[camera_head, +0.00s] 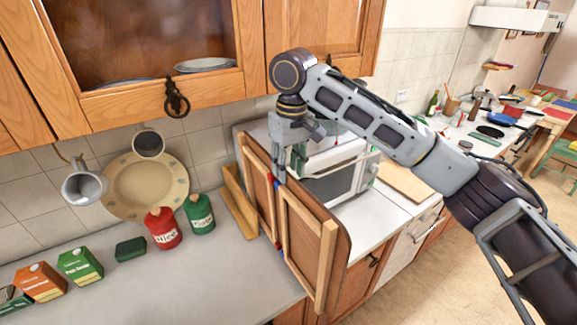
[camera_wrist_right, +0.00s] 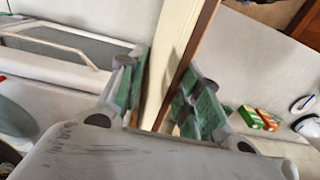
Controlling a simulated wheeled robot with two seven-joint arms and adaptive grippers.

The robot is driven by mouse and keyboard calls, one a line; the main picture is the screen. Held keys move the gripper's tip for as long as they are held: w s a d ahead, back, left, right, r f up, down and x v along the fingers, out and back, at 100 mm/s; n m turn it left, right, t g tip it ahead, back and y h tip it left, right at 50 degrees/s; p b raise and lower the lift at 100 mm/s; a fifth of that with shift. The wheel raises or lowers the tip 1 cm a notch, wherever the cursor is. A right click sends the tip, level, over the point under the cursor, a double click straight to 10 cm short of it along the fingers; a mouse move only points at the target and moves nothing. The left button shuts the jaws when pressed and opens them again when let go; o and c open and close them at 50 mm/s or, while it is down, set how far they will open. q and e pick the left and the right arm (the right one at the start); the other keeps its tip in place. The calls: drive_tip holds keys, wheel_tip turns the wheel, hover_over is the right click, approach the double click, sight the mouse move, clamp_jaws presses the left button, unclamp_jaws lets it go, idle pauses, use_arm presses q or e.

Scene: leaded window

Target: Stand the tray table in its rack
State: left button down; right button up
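The tray table (camera_head: 327,232) is a brown board with pale wooden frames folded flat on its face. It stands on edge, upright, across the counter beside the microwave. My right gripper (camera_head: 280,165) is at its upper edge. In the right wrist view the table's edge (camera_wrist_right: 178,55) passes between the green-padded fingers (camera_wrist_right: 160,95), which press close on both sides. A pale wooden piece (camera_head: 238,203), seemingly the rack, stands on the counter just left of the table, partly hidden by it. Whether the table's lower edge touches the counter is unclear. My left gripper is out of view.
A white microwave (camera_head: 335,178) is close on the table's right. Red (camera_head: 162,229) and green (camera_head: 199,214) canisters stand left of the rack, with cartons (camera_head: 80,265) farther left. Mugs and a plate (camera_head: 145,187) are on the wall. The front counter (camera_head: 190,280) is clear.

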wheel_tip(320, 180, up, 12)
drive_tip(key=shift+s+d, duration=0.15)
drive_tip(key=shift+d, duration=0.1)
idle(0.9)
idle(0.4)
